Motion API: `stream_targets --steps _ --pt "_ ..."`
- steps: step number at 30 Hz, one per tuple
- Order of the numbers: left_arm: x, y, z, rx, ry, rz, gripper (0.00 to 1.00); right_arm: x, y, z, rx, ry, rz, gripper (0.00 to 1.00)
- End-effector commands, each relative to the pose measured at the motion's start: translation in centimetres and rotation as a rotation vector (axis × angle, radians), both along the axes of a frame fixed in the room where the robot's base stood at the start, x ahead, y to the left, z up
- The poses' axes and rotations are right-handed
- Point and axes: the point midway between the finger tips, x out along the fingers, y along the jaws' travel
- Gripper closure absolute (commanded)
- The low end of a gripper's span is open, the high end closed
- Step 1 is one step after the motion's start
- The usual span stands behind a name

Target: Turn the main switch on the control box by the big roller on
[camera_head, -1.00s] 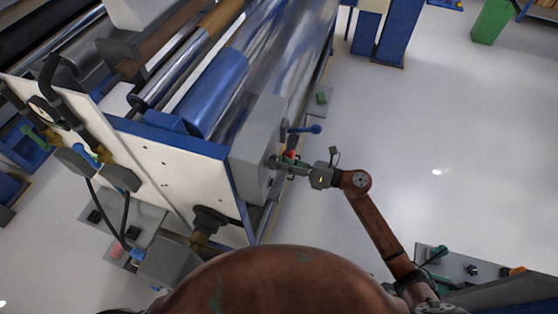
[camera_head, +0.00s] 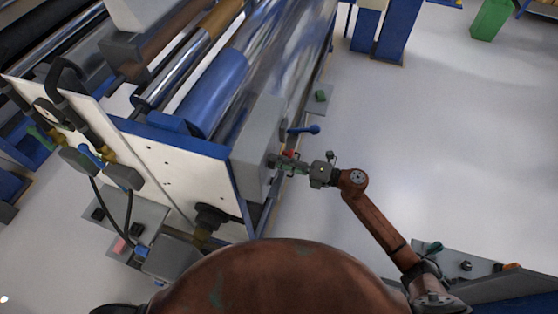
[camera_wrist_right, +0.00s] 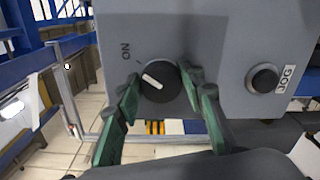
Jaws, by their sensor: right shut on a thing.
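The grey control box (camera_head: 262,140) is fixed to the end of the machine beside the big silver roller (camera_head: 292,55). In the right wrist view the box face (camera_wrist_right: 205,40) carries the main switch (camera_wrist_right: 167,88), a round black knob with a white pointer line. The pointer slants up and left, roughly toward the "ON" label (camera_wrist_right: 126,51) and its small tick. My right gripper (camera_head: 280,162) is at the box; its green fingers (camera_wrist_right: 165,92) lie on both sides of the knob and are shut on it. The knob is hidden in the head view. My left gripper is not in view.
A black button (camera_wrist_right: 263,78) labelled "JOG" is right of the knob in the wrist view. A blue-handled lever (camera_head: 305,130) sticks out above my right gripper. The floor (camera_head: 430,140) to the right is clear. A bench (camera_head: 490,285) stands at lower right.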

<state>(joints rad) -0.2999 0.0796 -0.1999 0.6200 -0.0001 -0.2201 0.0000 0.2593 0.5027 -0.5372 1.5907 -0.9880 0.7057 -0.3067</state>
Motion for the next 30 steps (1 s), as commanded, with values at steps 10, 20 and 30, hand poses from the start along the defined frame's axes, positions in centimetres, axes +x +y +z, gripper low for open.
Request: stream_targets --steps 10,20,30 --pt "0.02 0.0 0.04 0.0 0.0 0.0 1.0 0.06 -0.04 0.01 0.004 0.009 -0.002 0.88" --pt "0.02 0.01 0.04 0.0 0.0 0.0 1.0 0.04 -0.01 -0.01 0.003 0.008 -0.001 0.48" --pt "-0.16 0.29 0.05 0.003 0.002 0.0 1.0 -0.05 -0.26 -0.04 0.002 0.008 -0.001 0.46"
